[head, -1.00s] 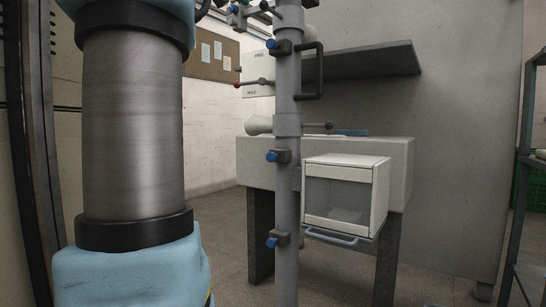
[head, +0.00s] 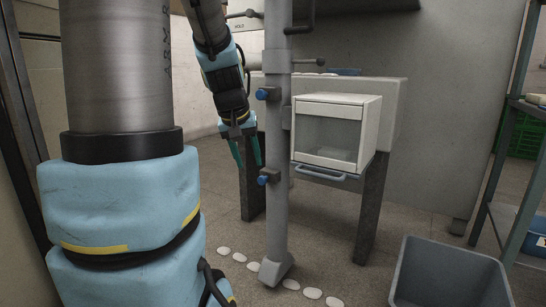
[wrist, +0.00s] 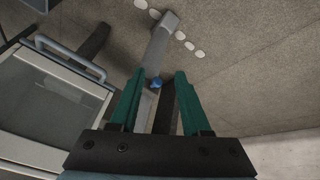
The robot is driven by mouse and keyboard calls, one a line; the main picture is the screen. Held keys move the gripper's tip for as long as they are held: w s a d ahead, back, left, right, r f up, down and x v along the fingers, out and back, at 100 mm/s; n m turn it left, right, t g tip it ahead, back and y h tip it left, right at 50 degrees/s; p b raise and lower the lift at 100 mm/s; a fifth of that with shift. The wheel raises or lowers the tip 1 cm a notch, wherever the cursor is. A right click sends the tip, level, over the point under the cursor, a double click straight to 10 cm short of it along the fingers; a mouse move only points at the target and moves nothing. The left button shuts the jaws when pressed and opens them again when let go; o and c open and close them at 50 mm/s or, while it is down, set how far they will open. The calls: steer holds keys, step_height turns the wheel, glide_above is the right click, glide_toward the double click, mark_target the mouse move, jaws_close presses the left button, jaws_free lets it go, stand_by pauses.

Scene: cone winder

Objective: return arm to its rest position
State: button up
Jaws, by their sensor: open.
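My gripper (head: 246,150) hangs pointing down in the head view, just left of the grey upright post (head: 278,130). Its two green fingers are apart with nothing between them. In the wrist view my gripper (wrist: 157,100) shows the same open fingers. The post's lower end and a blue knob (wrist: 155,83) show beyond them. My large grey and blue arm links fill the left of the head view.
A white glass-fronted box (head: 336,132) with a handle is right of the post, by a grey bench (head: 390,108). A grey bin (head: 450,275) stands at lower right, near a shelf rack (head: 505,215). White oval marks (head: 253,266) line the floor.

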steer(key=s+f+m+g+y+p, duration=0.1)
steer(key=s+f+g+y+p, duration=0.15)
steer(key=s+f, duration=0.95)
step_height(320, 180, up, 37)
steer(key=s+p, duration=0.2)
steer(key=p, duration=3.2)
steer(key=shift+a+h, duration=0.2)
steer(key=shift+h, duration=0.25)
